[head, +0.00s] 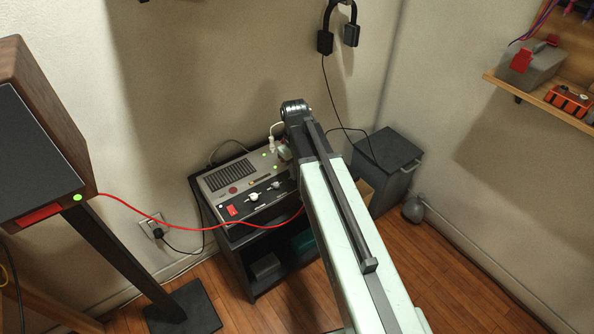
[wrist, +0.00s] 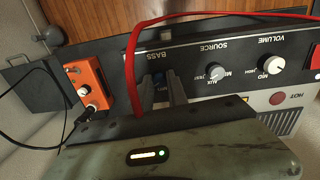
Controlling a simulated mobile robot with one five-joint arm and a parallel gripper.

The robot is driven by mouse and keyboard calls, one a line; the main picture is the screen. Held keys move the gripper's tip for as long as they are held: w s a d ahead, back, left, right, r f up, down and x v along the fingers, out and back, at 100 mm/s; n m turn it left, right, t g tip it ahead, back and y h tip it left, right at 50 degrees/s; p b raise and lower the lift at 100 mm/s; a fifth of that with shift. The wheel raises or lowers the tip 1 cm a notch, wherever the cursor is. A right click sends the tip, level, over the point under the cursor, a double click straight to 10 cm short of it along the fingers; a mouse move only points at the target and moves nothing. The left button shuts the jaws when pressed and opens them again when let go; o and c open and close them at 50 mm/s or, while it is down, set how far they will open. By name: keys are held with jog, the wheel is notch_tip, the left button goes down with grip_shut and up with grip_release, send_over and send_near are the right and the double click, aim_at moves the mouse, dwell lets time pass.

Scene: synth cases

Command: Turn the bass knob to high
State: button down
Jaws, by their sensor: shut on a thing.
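The amplifier (head: 215,183) stands on a dark stand against the wall in the head view. Its dark front panel (wrist: 190,58) appears upside down in the wrist view, with the labels BASS (wrist: 149,55), SOURCE and VOLUME. My gripper (wrist: 161,80) is at the BASS position, its two dark fingers shut on the bass knob from either side. The knob is mostly hidden between the fingers, so I cannot tell its setting. The source knob (wrist: 213,73) and the white volume knob (wrist: 269,66) are to the right, clear of my fingers. In the head view my arm hides the bass knob.
A red cable (wrist: 133,75) crosses the panel close beside my left finger. An orange box (wrist: 88,77) with a white knob is at the left. The speaker (head: 45,130) is on the left, a grey bin (head: 385,165) to the amplifier's right.

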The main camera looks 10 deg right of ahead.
dwell(0.3)
jog(key=c, duration=1.3)
grip_release()
jog(key=r+p, duration=0.7)
jog(key=shift+a+r+p, duration=0.2)
jog(key=shift+r+p, duration=0.2)
